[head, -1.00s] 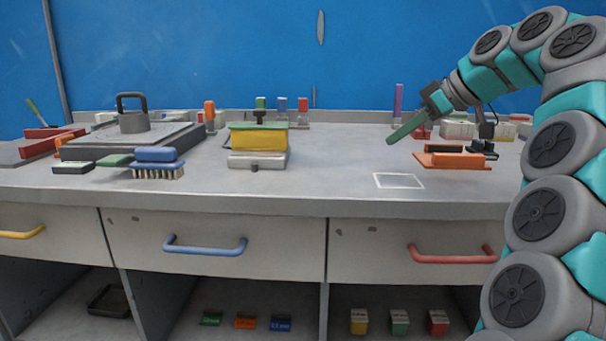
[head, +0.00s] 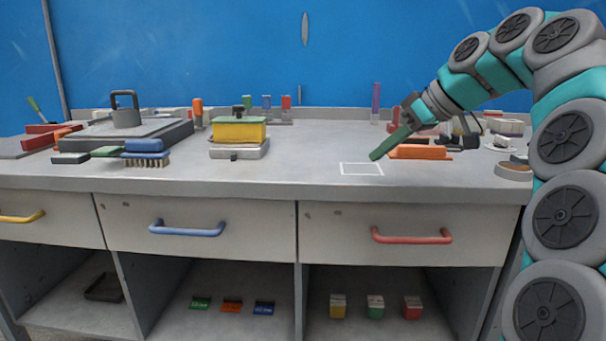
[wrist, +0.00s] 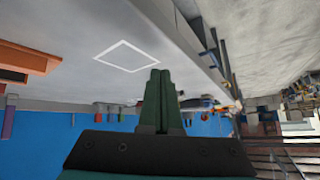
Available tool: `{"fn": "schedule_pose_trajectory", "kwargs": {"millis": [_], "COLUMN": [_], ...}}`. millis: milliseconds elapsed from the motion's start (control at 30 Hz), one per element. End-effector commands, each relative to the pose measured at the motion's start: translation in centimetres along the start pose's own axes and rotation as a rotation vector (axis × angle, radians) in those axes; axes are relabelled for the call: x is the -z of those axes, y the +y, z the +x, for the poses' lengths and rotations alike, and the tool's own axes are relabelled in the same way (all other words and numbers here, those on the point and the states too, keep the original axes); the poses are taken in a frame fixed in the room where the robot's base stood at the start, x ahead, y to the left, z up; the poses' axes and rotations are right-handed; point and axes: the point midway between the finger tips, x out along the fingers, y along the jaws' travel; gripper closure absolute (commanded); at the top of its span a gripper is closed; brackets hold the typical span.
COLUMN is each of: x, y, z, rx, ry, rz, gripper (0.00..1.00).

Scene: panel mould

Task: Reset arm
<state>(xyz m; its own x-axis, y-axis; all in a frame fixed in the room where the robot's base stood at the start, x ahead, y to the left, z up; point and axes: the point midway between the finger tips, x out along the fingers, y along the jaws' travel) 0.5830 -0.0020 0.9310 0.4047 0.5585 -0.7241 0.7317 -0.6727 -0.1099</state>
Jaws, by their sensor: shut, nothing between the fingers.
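My gripper (head: 376,156) is shut and empty, its green fingers pointing down and to the left above the bench. In the head view it appears beside the right end of a white outlined square (head: 361,169) on the bench top. In the wrist view the green fingers (wrist: 160,75) are pressed together with nothing between them, and the white outline (wrist: 127,56) shows just beyond their tips. My arm rises on the right of the head view and bends over toward the bench.
An orange block (head: 419,152) lies behind the gripper on the right. A blue brush (head: 145,148), a yellow block (head: 239,131) and a grey plate with a handle (head: 126,118) stand to the left. Drawers with blue (head: 187,229) and red (head: 411,236) handles are below. The centre bench top is clear.

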Motion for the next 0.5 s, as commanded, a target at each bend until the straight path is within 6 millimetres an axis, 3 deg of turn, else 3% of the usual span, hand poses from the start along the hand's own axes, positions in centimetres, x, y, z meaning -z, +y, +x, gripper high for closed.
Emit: {"fn": "schedule_pose_trajectory", "kwargs": {"millis": [267,500], "x": [-3.3,-9.6], "y": [-5.4,-11.1], "z": [3.2,6.4], "rx": [0.036,0.017], "ry": [-0.125,-0.290], "rz": [0.108,0.243], "gripper": [1.00,1.00]}}
